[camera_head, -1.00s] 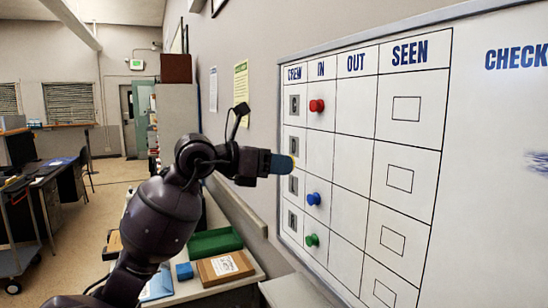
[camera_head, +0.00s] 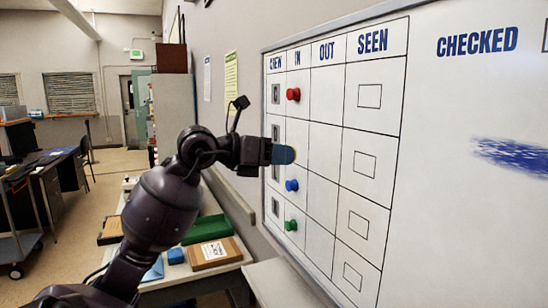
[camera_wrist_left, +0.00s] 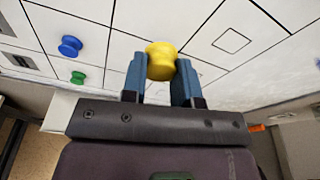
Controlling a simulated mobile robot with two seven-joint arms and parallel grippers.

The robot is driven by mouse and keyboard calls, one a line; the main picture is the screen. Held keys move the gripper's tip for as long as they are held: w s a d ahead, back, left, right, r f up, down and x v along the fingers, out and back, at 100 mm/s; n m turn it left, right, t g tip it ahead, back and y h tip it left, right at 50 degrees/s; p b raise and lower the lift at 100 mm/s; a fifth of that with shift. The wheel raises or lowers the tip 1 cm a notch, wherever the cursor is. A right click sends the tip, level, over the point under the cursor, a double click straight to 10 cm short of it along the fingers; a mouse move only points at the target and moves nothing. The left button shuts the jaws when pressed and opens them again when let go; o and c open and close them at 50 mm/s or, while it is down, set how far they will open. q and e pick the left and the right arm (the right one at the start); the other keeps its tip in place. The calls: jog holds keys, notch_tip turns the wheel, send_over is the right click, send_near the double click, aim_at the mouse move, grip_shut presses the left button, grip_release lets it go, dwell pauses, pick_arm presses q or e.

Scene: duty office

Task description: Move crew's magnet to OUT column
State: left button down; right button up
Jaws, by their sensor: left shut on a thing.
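The whiteboard (camera_head: 450,110) on the right wall has CREW, IN, OUT and SEEN columns. A yellow magnet (camera_wrist_left: 161,62) sits between the blue fingers of my left gripper (camera_head: 284,154), which is shut on it. In the head view that gripper is in front of the IN column, at the second row, and hides most of the magnet. A red magnet (camera_head: 293,94), a blue magnet (camera_head: 292,185) and a green magnet (camera_head: 291,225) are in the IN column. The OUT column (camera_head: 324,95) is empty. Whether the yellow magnet touches the board, I cannot tell. My right gripper is out of view.
Below the board's left end a desk holds a green tray (camera_head: 206,229), a brown box (camera_head: 214,253) and a small blue block (camera_head: 176,256). A blue scribble (camera_head: 512,155) marks the CHECKED area. The OUT and SEEN columns are clear of magnets.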

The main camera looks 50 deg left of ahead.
aim_at(324, 154)
pick_arm(q)
jog(key=shift+r+b+x, duration=0.1)
jog(key=shift+r+x, duration=0.1)
jog(key=shift+x, duration=0.9)
jog(key=shift+r+b+x, duration=0.1)
jog(key=shift+r+x, duration=0.1)
jog(key=shift+x, duration=0.95)
jog(key=shift+r+b+x, duration=0.1)
jog(key=shift+r+x, duration=0.1)
jog(key=shift+x, duration=0.9)
jog(key=shift+w+a, duration=0.1)
jog(key=shift+w, duration=0.1)
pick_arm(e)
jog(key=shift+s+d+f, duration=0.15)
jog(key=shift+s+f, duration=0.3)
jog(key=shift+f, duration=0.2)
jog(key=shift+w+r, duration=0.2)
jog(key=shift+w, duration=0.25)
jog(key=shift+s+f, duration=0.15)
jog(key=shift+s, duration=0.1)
pick_arm(q)
jog(key=shift+w, duration=0.1)
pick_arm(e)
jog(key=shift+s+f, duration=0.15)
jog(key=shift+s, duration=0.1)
pick_arm(q)
jog(key=shift+w, duration=0.1)
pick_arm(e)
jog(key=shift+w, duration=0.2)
